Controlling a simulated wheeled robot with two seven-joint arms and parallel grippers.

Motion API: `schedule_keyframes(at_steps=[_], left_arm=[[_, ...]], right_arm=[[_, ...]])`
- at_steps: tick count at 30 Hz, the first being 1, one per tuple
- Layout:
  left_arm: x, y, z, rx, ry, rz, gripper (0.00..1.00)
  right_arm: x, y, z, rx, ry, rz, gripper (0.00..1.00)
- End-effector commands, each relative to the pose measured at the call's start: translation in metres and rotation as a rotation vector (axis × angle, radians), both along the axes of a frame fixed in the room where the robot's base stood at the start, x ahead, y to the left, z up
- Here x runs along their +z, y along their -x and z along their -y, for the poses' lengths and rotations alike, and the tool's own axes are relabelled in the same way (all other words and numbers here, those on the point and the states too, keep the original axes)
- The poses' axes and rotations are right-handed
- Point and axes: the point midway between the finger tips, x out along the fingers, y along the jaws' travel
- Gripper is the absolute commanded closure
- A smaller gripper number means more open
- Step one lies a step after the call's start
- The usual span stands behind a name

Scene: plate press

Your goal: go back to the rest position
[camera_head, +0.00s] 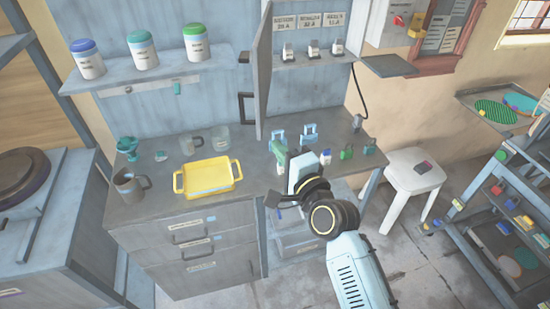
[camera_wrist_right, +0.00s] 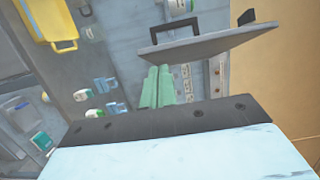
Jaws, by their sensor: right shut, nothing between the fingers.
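My right gripper (camera_head: 278,149) reaches out over the right part of the grey workbench (camera_head: 150,205), in front of the open cabinet door. Its two green fingers are close together and empty, as the right wrist view (camera_wrist_right: 157,82) also shows. Its white wrist and dark joint hide part of the bench edge and the drawers below. My left gripper is not in the head view.
A yellow tray (camera_head: 208,190) lies on the bench, left of the gripper. Blue padlocks (camera_head: 309,134) and green padlocks (camera_head: 346,152) stand near the gripper. An open cabinet door (camera_head: 264,75) rises behind it. A white stool (camera_head: 413,172) stands right.

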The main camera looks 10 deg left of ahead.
Motion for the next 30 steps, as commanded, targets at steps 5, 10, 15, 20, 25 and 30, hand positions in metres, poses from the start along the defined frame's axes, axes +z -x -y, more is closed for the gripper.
schedule_keyframes(at_steps=[5, 10, 15, 20, 25, 30], left_arm=[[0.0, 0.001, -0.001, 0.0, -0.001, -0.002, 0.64], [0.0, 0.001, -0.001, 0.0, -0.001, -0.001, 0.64], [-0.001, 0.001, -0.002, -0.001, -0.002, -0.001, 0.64], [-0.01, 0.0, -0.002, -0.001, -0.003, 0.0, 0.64], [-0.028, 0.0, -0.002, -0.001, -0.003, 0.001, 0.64], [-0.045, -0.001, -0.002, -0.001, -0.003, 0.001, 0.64]], right_arm=[[-0.001, 0.023, -0.004, -0.001, 0.001, -0.001, 1.0], [0.0, 0.031, -0.005, -0.001, 0.001, 0.001, 1.0], [-0.004, 0.032, -0.005, -0.003, 0.009, -0.001, 1.0], [-0.06, 0.031, 0.006, -0.023, 0.114, -0.032, 1.0], [-0.181, 0.043, 0.036, -0.04, 0.359, -0.089, 1.0], [-0.301, 0.076, 0.079, -0.014, 0.623, -0.153, 1.0]])
